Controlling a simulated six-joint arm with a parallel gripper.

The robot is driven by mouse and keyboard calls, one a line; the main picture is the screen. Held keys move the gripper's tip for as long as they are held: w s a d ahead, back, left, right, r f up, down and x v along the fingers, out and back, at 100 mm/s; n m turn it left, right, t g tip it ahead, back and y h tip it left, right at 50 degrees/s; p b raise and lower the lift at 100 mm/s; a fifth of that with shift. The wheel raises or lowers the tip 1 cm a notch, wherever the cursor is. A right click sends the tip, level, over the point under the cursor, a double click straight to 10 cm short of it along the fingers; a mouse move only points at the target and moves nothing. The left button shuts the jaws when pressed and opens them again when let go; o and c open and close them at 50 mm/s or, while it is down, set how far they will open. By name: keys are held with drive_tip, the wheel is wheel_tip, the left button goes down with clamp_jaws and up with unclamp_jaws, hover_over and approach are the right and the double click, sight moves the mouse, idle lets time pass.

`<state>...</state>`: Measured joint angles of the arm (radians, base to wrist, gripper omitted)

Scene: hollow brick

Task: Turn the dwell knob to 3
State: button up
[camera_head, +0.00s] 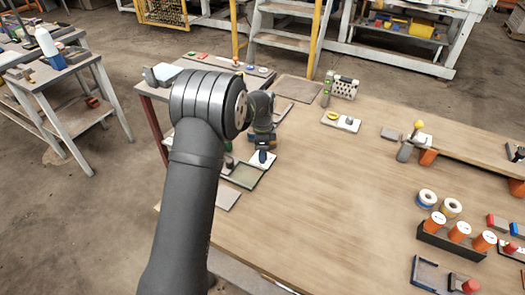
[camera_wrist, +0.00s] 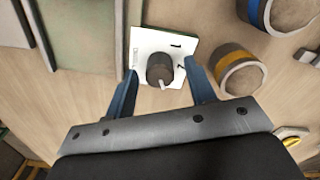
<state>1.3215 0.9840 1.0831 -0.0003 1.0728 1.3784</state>
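The dwell knob (camera_wrist: 160,66) is a dark round knob on a white plate (camera_wrist: 146,41) in the wrist view. The numerals 1 and 2 show on the plate's right side; I cannot see a 3. A pale pointer on the knob points toward the bottom of the picture. My gripper (camera_wrist: 161,70) is open, with one blue-grey finger on each side of the knob and a visible gap to it. In the head view, the dark knob (camera_head: 263,156) and its plate (camera_head: 256,165) sit just below my gripper (camera_head: 263,143).
The table's middle (camera_head: 320,190) is clear.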

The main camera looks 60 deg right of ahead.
wheel_tip(320, 180, up, 17)
drive_tip(key=shift+r, duration=0.2)
idle(0.5)
wheel_tip(320, 180, down, 18)
drive_tip(key=shift+r, duration=0.25)
idle(0.5)
